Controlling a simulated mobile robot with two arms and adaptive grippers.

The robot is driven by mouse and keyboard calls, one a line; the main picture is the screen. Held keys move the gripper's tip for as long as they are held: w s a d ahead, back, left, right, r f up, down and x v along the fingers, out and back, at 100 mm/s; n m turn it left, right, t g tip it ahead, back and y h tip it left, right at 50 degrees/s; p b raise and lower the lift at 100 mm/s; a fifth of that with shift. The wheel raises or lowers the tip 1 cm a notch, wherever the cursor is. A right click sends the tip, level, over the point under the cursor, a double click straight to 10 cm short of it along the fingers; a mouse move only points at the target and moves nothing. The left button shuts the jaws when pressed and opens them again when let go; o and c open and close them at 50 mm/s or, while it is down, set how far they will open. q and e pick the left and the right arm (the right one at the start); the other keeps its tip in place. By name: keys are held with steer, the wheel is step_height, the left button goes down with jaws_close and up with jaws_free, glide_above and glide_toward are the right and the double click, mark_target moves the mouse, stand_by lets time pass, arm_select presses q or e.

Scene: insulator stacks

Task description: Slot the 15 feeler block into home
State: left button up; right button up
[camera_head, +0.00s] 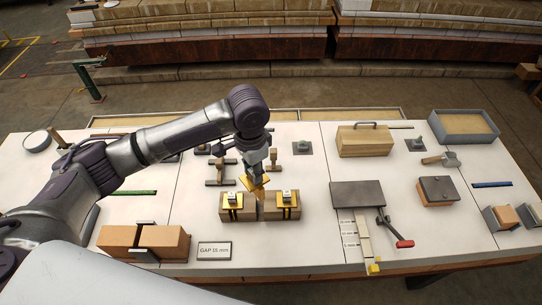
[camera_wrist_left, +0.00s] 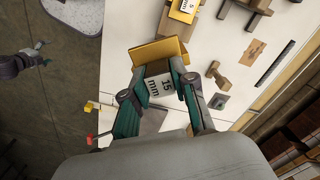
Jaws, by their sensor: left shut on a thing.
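My left gripper (camera_head: 257,178) is shut on the 15 feeler block (camera_head: 256,186), a yellow piece held tilted above the middle of the table. In the left wrist view, the "15 mm" label (camera_wrist_left: 163,85) faces the camera between the fingers, with the block's yellow part (camera_wrist_left: 158,51) beyond. Two brown blocks (camera_head: 238,214) stand just below it with a narrow gap between them. Each carries a yellow piece with a pale label on top; one label reads "5 mm" (camera_wrist_left: 187,6). I cannot tell for certain which spot is home. My right gripper is not visible.
A "GAP 15 mm" sign (camera_head: 214,251) stands near the front edge, beside a pair of brown blocks (camera_head: 117,239). A dark plate (camera_head: 357,194), a labelled strip (camera_head: 349,229) and a red-handled tool (camera_head: 404,243) lie to the right. A wooden box (camera_head: 364,141) stands behind.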

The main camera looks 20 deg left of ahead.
arm_select(q)
steer(key=w+f+m+p, duration=0.1)
steer(key=m, duration=0.1)
steer(key=f+m+p, duration=0.1)
steer(key=m, duration=0.1)
steer(key=w+f+m+p, duration=0.1)
steer(key=p, duration=0.1)
steer(key=shift+w+a+f+m, duration=0.1)
steer(key=shift+w+a+m, duration=0.2)
steer(key=shift+w+m, duration=0.1)
steer(key=shift+d+f+m, duration=0.15)
steer(key=shift+f+m, duration=0.15)
steer(key=shift+w+d+f, duration=0.1)
steer(key=shift+w+f, duration=0.05)
steer(key=shift+p, duration=0.55)
step_height(320, 180, down, 6)
steer(key=b, duration=0.3)
steer(key=shift+b, duration=0.3)
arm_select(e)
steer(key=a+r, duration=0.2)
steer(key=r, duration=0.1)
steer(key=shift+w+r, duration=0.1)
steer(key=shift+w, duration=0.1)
